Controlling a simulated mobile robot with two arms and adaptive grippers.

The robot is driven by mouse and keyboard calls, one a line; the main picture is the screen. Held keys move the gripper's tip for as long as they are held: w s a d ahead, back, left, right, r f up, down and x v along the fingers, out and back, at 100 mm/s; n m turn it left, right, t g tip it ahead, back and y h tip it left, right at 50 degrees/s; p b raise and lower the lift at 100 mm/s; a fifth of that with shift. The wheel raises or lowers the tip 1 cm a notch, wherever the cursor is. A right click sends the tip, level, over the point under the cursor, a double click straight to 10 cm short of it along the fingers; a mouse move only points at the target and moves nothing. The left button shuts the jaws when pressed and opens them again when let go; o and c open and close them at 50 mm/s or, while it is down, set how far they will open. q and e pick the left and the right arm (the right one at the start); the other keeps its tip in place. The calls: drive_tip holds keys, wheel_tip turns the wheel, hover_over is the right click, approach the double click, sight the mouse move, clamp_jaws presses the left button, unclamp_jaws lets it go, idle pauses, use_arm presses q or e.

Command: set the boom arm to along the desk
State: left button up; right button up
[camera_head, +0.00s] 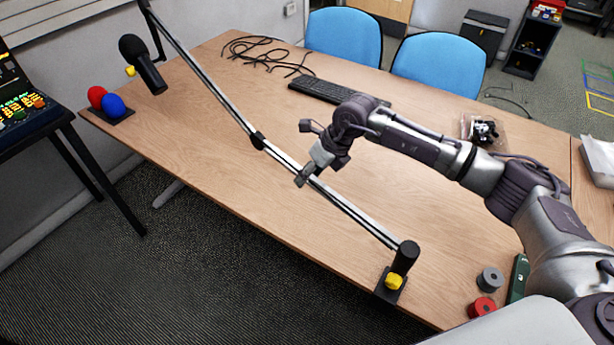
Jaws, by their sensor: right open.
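The boom arm (213,86) is a long thin grey and black bar. It runs from a black clamp base (405,257) with a yellow knob (394,281) at the desk's front edge up to the far left. A black microphone (142,63) hangs at its far end, near the desk's left end. My right gripper (304,152) is open over the middle of the desk. Its lower finger overlaps the bar in the picture; I cannot tell whether it touches. My left gripper is out of view.
On the desk (215,165) lie black cables (265,52), a black keyboard (325,91), red and blue foam balls (104,101) and tape rolls (489,280). Two blue chairs (438,62) stand behind it. The desk's middle is largely clear.

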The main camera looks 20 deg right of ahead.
drive_tip(key=v, duration=1)
